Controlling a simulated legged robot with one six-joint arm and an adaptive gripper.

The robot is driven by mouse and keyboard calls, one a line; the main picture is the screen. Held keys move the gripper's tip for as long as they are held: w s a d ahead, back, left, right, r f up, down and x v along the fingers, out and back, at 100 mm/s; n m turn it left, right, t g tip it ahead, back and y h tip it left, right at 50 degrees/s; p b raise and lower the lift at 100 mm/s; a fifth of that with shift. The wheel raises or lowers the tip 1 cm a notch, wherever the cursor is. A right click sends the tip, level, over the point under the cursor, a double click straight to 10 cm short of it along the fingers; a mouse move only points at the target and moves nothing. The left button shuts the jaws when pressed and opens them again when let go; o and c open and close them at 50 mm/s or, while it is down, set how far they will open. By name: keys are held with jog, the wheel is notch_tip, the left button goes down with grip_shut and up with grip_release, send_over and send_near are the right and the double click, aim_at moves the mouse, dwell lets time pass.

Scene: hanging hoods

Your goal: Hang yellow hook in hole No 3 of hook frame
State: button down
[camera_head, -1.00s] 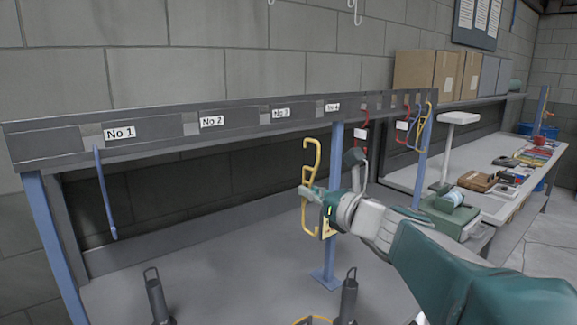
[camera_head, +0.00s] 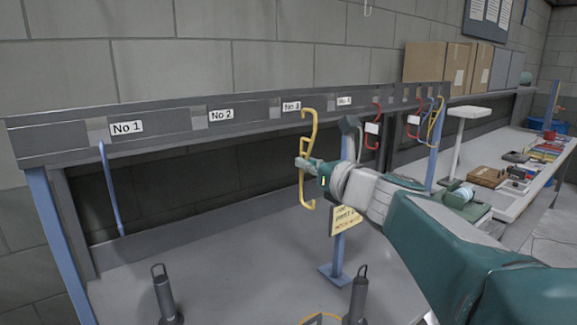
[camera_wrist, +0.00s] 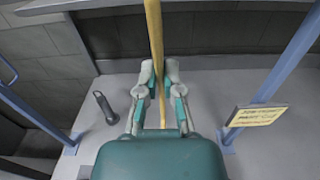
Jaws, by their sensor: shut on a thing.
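The yellow hook (camera_head: 314,132) is upright in my gripper (camera_head: 303,164), which is shut on its middle. Its curved top is in front of the hook frame (camera_head: 160,132), close to the No 3 label (camera_head: 291,106). Hole No 3 (camera_head: 275,107) is the lighter patch just left of that label, and the hook's top is to the right of it. I cannot tell how far the hook is from the frame. In the wrist view the hook (camera_wrist: 155,45) runs as a yellow bar between my gripper's fingers (camera_wrist: 158,85).
A blue hook (camera_head: 110,190) hangs below No 1. Red hooks (camera_head: 374,122) and another yellow hook (camera_head: 436,122) hang farther right. A blue post (camera_head: 338,245) with a yellow sign (camera_head: 345,220) stands behind my gripper. Dark weights with loops (camera_head: 164,295) stand below.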

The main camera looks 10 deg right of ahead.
jog(key=x, duration=0.4)
jog(key=shift+w+f, duration=0.1)
jog(key=shift+w, duration=0.2)
jog(key=shift+w+a, duration=0.25)
jog(key=shift+w, duration=0.25)
dwell(0.6)
jog(key=shift+x, duration=1)
jog(key=shift+w, duration=0.1)
jog(key=shift+x, duration=1.4)
jog(key=shift+f, duration=1.3)
